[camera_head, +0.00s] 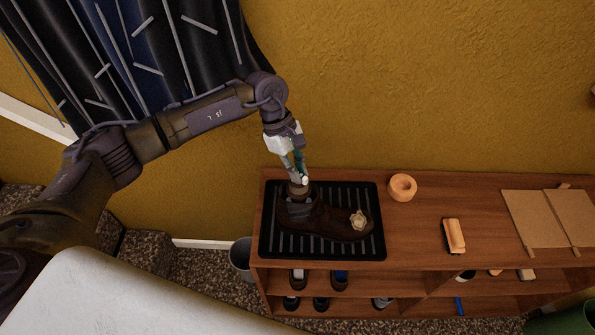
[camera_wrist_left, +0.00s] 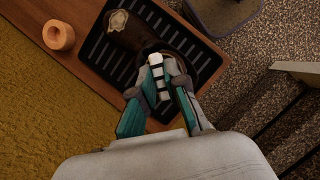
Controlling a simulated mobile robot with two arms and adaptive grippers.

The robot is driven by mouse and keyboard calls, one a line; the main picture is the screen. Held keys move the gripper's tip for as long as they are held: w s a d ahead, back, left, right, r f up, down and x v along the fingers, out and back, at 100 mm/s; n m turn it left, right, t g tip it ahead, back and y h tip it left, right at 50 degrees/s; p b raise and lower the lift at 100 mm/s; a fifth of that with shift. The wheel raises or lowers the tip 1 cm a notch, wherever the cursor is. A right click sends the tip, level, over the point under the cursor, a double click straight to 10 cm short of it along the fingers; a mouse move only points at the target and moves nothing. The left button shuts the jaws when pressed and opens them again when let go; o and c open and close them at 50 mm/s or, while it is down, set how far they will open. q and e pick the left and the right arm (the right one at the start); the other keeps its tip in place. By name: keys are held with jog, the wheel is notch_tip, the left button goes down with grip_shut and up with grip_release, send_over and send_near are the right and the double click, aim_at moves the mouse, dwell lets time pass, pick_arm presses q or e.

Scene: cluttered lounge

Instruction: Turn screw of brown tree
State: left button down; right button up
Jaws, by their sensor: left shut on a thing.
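A dark brown shoe (camera_head: 325,221) sits on a black ribbed tray (camera_head: 372,250) on the wooden bench, toe to the right. The brown tree (camera_head: 298,190) shows as a round end at the shoe's ankle opening. My left gripper (camera_head: 299,178) points down directly above it and is shut on its screw. In the left wrist view, my left gripper (camera_wrist_left: 158,85) has teal-sided fingers close together, with a white and black banded part between them over the shoe (camera_wrist_left: 130,35). The screw itself is mostly hidden by the fingers. My right gripper is in neither view.
A crumpled beige piece (camera_head: 358,220) lies on the shoe's toe. A tan ring (camera_head: 402,187), a brush (camera_head: 453,236) and brown card sheets (camera_head: 538,220) are on the bench top (camera_head: 425,255). The wall rises behind. A grey bucket (camera_head: 241,257) stands left of the bench.

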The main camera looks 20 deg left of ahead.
pick_arm(q)
jog(key=n+b, duration=0.1)
jog(key=n+t+b, duration=0.1)
jog(key=n+b, duration=0.2)
jog(key=b, duration=0.1)
jog(key=shift+s+f+n+t, duration=0.1)
jog(key=shift+f+n+t, duration=0.2)
jog(key=shift+t, duration=0.1)
jog(key=shift+r+n+t+b, duration=0.25)
jog(key=shift+n+t+b, duration=0.15)
jog(key=shift+n+b, duration=1)
jog(key=c, duration=1.2)
grip_release()
jog(key=shift+r, duration=0.1)
jog(key=v, duration=1.2)
jog(key=shift+s+a, duration=0.1)
jog(key=shift+a, duration=0.05)
